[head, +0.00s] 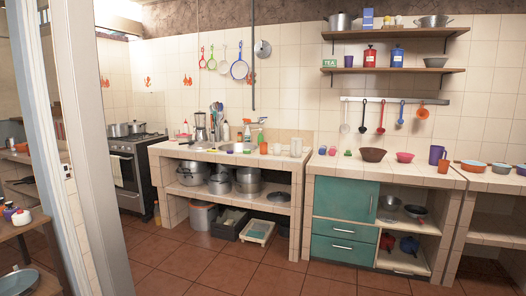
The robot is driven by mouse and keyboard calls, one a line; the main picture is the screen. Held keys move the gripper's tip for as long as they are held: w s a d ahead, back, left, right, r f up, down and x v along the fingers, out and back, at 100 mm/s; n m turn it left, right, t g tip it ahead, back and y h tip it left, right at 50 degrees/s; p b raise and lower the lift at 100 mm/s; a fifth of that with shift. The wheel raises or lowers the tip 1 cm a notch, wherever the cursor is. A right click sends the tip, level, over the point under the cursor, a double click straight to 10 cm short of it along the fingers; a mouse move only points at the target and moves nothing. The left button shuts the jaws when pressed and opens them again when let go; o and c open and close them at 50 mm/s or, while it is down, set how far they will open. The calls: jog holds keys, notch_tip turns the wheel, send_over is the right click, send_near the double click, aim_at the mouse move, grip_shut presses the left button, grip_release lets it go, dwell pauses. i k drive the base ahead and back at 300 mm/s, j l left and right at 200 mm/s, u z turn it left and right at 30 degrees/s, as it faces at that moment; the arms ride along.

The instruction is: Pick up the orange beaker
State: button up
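An orange beaker (443,166) stands upright near the right end of the tiled counter (405,172). A taller purple beaker (436,154) stands just behind it and to its left. A smaller orange cup-like thing (277,149) stands on the left counter by the sink, too small to make out well. My gripper is not in view. Nothing hides the front of the orange beaker.
A brown bowl (373,155) and a pink bowl (404,157) stand left of the beaker. More bowls (474,165) sit on the counter at right, past a gap. A door frame (85,150) rises at left. The tiled floor (200,262) in front is largely clear.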

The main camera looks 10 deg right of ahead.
aim_at(263, 146)
jog(key=i+j, duration=0.15)
jog(key=i, duration=2.3)
jog(key=i+j, duration=0.1)
jog(key=i, duration=2.3)
jog(key=j+u, duration=0.05)
jog(key=j, duration=0.05)
